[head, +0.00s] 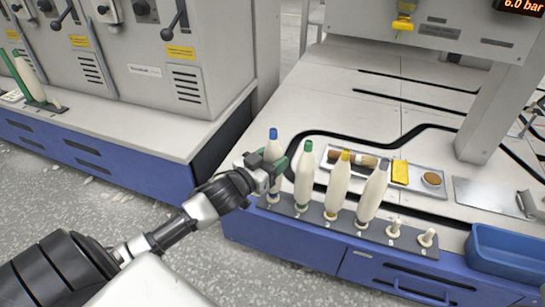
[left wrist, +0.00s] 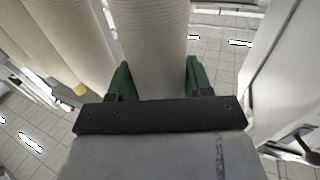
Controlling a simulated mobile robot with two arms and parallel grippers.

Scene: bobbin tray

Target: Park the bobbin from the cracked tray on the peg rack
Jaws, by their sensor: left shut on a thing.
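My left gripper (head: 275,170) is shut on the cream blue-tipped bobbin (head: 273,137), which is upright at the left end of the peg rack (head: 409,244). In the left wrist view this bobbin (left wrist: 158,45) stands between my green fingers. Its foot is close to the leftmost peg; I cannot tell whether it is fully seated. Beside it on the rack stand a green-tipped bobbin (head: 304,177), a yellow-tipped bobbin (head: 339,187) and a grey-tipped bobbin (head: 373,193). Two bare pegs show at the right end, one of them here (head: 427,239). My right gripper is out of view.
A metal tray (head: 413,180) behind the rack holds brown items and a yellow piece (head: 400,172); I cannot make out a crack. A blue bin (head: 507,252) stands at the right. A gap separates the two machines.

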